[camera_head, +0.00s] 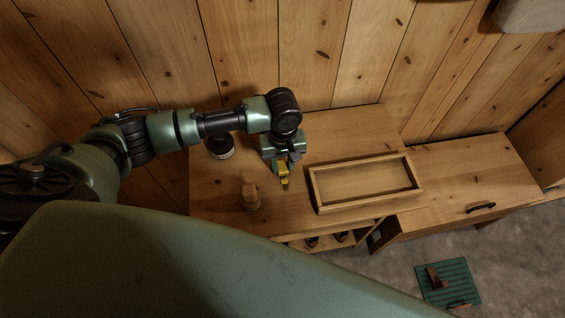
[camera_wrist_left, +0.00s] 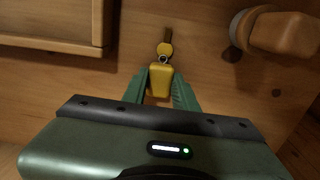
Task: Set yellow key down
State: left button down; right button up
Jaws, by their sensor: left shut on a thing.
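The yellow key (camera_head: 284,169) is at the tip of my left gripper (camera_head: 282,166), over the wooden cabinet top (camera_head: 315,133) in the head view. In the left wrist view the key (camera_wrist_left: 160,80) has a yellow block-shaped body with a ring, a round yellow piece and a dark end beyond it. The green fingers of my left gripper (camera_wrist_left: 160,90) are shut on the yellow body from both sides. I cannot tell whether the key touches the wood below. My right gripper is not in view.
A shallow wooden tray (camera_head: 316,192) lies right of the key. A wooden figure-like object (camera_head: 250,195) stands to the left in front. A dark round object (camera_head: 221,152) is behind left. A lower cabinet (camera_head: 470,180) adjoins on the right. Bare wood surrounds the key.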

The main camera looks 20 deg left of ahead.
pick_arm(q)
jog(key=c, duration=1.1)
grip_release()
jog(key=shift+f, duration=0.1)
